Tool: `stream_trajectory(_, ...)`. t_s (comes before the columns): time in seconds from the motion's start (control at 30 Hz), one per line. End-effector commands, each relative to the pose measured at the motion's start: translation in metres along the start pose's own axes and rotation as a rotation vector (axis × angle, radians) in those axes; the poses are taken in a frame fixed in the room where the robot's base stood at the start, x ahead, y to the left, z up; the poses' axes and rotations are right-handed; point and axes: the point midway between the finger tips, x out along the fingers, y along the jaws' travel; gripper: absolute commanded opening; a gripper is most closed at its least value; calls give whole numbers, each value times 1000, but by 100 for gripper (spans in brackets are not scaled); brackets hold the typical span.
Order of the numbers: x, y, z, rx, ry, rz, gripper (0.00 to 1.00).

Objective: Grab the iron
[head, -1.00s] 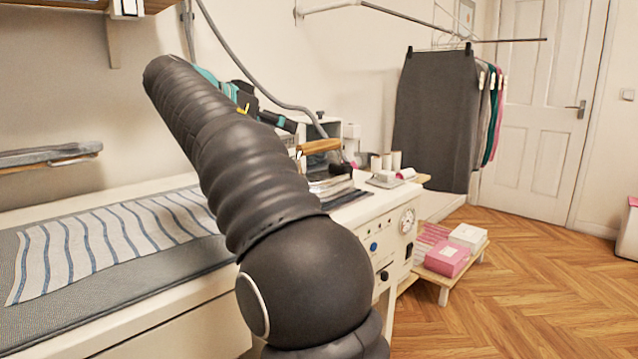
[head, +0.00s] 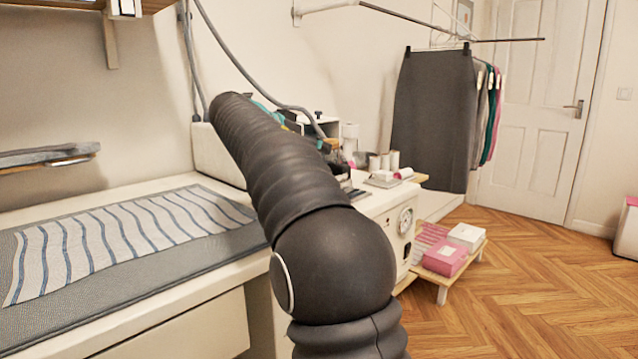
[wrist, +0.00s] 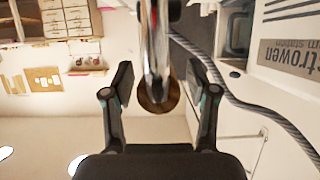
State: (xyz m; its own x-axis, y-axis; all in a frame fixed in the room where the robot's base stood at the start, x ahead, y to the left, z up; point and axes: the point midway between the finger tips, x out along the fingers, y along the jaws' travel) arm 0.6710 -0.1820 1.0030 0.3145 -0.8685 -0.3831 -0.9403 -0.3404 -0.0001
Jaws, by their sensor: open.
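The iron (wrist: 158,98) shows in the wrist view as a shiny metal body with a round brown wooden handle end. It reaches down from the top middle, between the two fingers. My gripper (wrist: 158,88) is open, with one finger on each side of the handle end and a visible gap on both sides. In the head view my arm hides most of the iron and my gripper. Only a small brown bit of the handle (head: 333,145) shows past the arm, on the white steam station at the table's right end.
A white ironing table with a striped cloth (head: 110,240) fills the left. A grey hose (wrist: 252,110) curves close by on the right of the wrist view. Spools (head: 385,161) stand right of the station. Boxes (head: 445,258) sit on a low stand; the wooden floor is open at right.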

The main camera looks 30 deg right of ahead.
Motion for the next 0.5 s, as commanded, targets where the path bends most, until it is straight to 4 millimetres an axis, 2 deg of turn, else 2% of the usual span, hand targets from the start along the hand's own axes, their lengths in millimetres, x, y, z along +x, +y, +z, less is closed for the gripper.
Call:
stream_trajectory(0.27, 3, 0, 0, 0, 0, -1, 58)
stream_trajectory(0.37, 3, 0, 0, 0, 0, -1, 36)
stream_trajectory(0.5, 3, 0, 0, 0, 0, -1, 1)
